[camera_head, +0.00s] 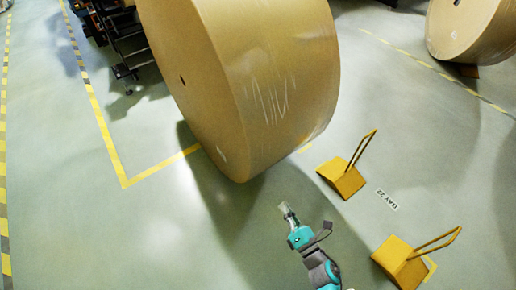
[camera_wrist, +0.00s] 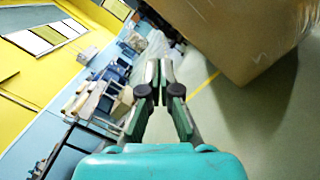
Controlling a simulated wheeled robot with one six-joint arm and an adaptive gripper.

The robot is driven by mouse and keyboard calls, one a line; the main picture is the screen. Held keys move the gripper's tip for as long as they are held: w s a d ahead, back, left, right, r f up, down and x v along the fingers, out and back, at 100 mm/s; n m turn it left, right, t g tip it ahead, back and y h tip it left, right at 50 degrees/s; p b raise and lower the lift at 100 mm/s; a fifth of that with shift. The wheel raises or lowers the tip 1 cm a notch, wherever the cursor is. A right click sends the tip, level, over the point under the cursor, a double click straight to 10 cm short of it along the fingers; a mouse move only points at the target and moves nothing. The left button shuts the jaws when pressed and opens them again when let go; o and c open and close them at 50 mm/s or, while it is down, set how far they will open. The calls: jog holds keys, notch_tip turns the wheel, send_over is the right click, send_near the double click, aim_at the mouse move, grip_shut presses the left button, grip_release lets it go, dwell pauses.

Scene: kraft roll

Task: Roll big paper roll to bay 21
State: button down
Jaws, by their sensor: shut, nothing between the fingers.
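A big brown paper roll (camera_head: 270,85) lies on its side on the floor, filling the upper middle of the head view. It also shows at the upper right of the wrist view (camera_wrist: 245,35). My gripper (camera_head: 283,207) is shut and empty, in front of the roll and apart from it in the head view. In the wrist view my gripper's fingers (camera_wrist: 159,72) point up the picture, left of the roll. A floor label reading BAY 22 (camera_head: 387,199) lies to the right of my arm. No bay 21 label is in view.
Two yellow wedge chocks with handles stand on the floor, one near the roll (camera_head: 341,178) and one at lower right (camera_head: 400,262). Another paper roll (camera_head: 468,28) is at upper right. Dark machinery (camera_head: 118,35) stands at upper left. The left floor is clear.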

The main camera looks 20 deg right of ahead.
aim_at(255, 145)
jog(key=w+d+f+n+g+y, duration=0.1)
jog(key=w+d+n, duration=0.1)
jog(key=w+n, duration=0.45)
jog(key=w+d+f+n+y, duration=0.1)
jog(key=w+d+f+n, duration=0.1)
jog(key=w+n, duration=0.4)
jog(key=shift+m, duration=0.65)
jog(key=x, duration=1.5)
jog(key=shift+a, duration=0.2)
jog(key=shift+w+r, duration=0.1)
jog(key=shift+w, duration=0.05)
